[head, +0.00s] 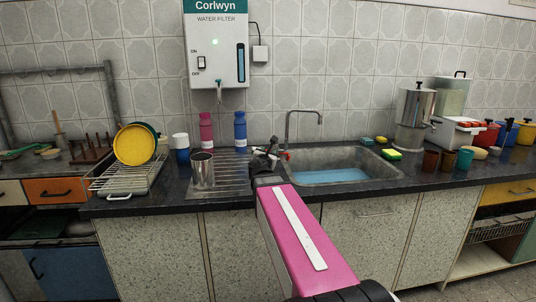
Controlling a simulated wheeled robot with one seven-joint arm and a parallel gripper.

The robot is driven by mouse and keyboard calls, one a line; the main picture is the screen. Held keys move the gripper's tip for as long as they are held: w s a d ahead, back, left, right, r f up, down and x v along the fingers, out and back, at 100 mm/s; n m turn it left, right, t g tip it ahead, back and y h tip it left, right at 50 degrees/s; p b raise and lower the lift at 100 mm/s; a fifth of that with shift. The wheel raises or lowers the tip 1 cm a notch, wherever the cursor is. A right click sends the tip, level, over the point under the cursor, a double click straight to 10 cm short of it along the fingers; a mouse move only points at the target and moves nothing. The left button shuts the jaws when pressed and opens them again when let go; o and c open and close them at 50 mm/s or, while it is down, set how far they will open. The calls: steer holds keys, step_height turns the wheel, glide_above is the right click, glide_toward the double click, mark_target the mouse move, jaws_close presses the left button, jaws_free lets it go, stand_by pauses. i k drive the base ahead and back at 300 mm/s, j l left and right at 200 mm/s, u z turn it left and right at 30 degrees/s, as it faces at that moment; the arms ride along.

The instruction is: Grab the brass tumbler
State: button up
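One metal tumbler (202,172) stands upright on the ribbed drainboard left of the sink. It looks silver-grey rather than brass, and I cannot make out a clearly brass-coloured tumbler. My gripper (264,160) is small and dark in the head view, at the end of my pink arm, over the drainboard's right side by the sink's left edge. It is right of the metal tumbler and apart from it in the picture. Its fingers are too small and dark to tell open from shut. Two brown cups (431,161) and a teal cup (464,160) stand right of the sink.
A sink (330,168) holds blue water, with a tap (289,128) behind. Pink (206,130) and blue (240,131) bottles and a blue-and-white cup (181,148) stand behind the tumbler. A dish rack (126,181) with plates is left. A water filter (216,45) hangs above.

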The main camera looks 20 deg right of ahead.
mark_target(447, 157)
steer(key=k+l, duration=0.8)
steer(key=l, duration=0.1)
